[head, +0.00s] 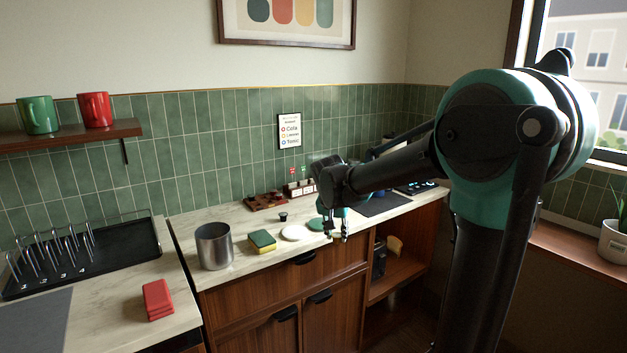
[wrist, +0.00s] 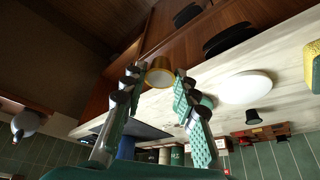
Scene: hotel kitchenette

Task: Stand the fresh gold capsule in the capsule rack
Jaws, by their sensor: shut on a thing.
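My gripper (head: 338,232) is above the front edge of the counter in the head view. In the wrist view my gripper (wrist: 158,78) is shut on the gold capsule (wrist: 160,73), which sits between the two fingertips with its pale round face showing. The capsule is too small to make out in the head view. A low reddish-brown wooden rack (head: 262,202), likely the capsule rack, lies at the back of the counter, left of my gripper and apart from it. It also shows in the wrist view (wrist: 268,132). Its slots are too small to read.
A small black capsule or cup (head: 283,216) stands in front of the rack. A white disc (head: 296,232), a green disc (head: 316,224), a sponge (head: 262,241) and a steel canister (head: 214,246) occupy the counter's front. A labelled stand (head: 300,189) is behind.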

